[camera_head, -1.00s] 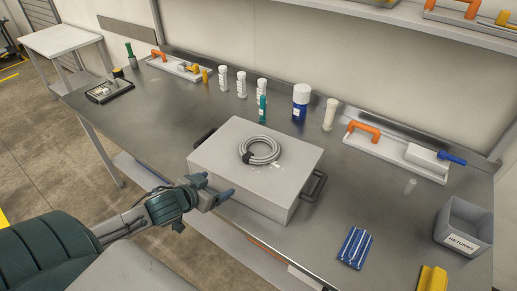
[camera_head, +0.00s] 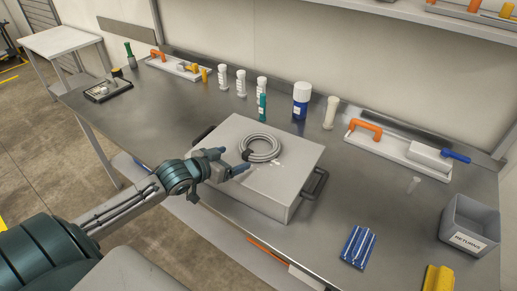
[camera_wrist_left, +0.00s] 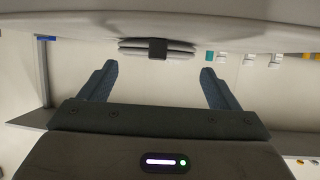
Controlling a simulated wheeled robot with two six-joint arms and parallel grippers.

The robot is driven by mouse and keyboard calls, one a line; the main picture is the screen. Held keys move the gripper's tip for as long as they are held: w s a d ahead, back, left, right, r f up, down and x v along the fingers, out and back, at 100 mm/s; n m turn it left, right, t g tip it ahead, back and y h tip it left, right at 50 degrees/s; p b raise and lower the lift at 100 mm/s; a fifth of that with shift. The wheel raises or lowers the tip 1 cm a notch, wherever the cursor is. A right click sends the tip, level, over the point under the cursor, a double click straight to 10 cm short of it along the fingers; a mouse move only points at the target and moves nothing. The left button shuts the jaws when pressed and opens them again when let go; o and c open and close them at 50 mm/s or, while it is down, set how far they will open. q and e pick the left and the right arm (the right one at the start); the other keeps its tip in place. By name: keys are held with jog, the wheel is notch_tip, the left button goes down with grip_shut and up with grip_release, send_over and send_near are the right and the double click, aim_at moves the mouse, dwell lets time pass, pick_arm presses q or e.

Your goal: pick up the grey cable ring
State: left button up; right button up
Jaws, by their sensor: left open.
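The grey cable ring (camera_head: 260,148) lies flat on top of the light grey box (camera_head: 290,172), near its back left part. A dark band wraps one spot on the ring. My left gripper (camera_head: 230,162) is open and empty at the box's left front, just short of the ring. In the left wrist view the ring (camera_wrist_left: 180,48) shows edge-on beyond and between the two open fingers (camera_wrist_left: 158,80), with its dark band near the middle. My right gripper is not in view.
The box has dark side handles (camera_head: 316,184). Behind it stand white bottles (camera_head: 261,88), a green one (camera_head: 262,107) and a blue-and-white bottle (camera_head: 301,101). A grey returns bin (camera_head: 468,228) and a blue striped pack (camera_head: 357,246) are at the right.

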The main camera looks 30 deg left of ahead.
aim_at(244, 155)
pick_arm(q)
jog(key=shift+p+x, duration=0.35)
jog(key=shift+x, duration=2.25)
jog(key=shift+d, duration=0.15)
jog(key=shift+s, duration=0.1)
grip_shut()
